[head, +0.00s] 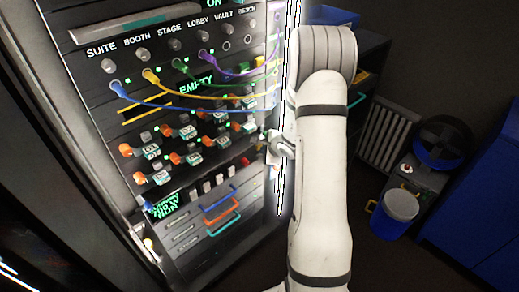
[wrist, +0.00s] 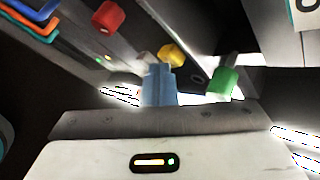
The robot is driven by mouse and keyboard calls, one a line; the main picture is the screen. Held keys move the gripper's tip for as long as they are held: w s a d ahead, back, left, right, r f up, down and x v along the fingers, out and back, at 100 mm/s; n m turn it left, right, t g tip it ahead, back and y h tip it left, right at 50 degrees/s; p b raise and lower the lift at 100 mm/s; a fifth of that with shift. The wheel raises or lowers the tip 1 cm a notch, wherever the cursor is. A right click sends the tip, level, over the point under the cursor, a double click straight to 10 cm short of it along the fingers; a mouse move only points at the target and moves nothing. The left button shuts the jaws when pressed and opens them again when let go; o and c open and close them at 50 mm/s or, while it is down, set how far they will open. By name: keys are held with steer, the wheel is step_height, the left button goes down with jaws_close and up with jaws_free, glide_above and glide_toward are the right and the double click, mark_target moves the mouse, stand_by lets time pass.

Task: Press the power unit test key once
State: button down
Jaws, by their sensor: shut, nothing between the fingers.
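My gripper (wrist: 158,75) is shut and empty in the wrist view, its blue-grey fingers together. Its tips are close to a yellow block-shaped key or knob (wrist: 171,54); I cannot tell whether they touch. A red block (wrist: 108,17) sits up and left of the tips, and a green block (wrist: 225,82) sits to their right. I cannot tell which, if any, is the power unit test key, as no label is readable there. In the head view my gripper (head: 275,155) is by the rack's right edge, and its tips are hard to make out.
The equipment rack (head: 185,70) carries knobs, coloured cables, orange-ended switches and, low down, blue, orange and teal handles (head: 221,203).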

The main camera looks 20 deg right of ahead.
steer(key=shift+s+d+b, duration=0.25)
steer(key=shift+s+b, duration=0.3)
steer(key=shift+s, duration=0.15)
steer(key=shift+s, duration=0.1)
steer(key=shift+s+d+b, duration=0.3)
steer(key=shift+s+b, duration=0.1)
steer(key=shift+s, duration=0.35)
steer(key=shift+s+d+b, duration=0.25)
steer(key=shift+s+b, duration=0.1)
steer(key=shift+s, duration=0.45)
steer(key=shift+s+d+b, duration=0.3)
steer(key=shift+s+b, duration=0.1)
steer(key=shift+s, duration=0.35)
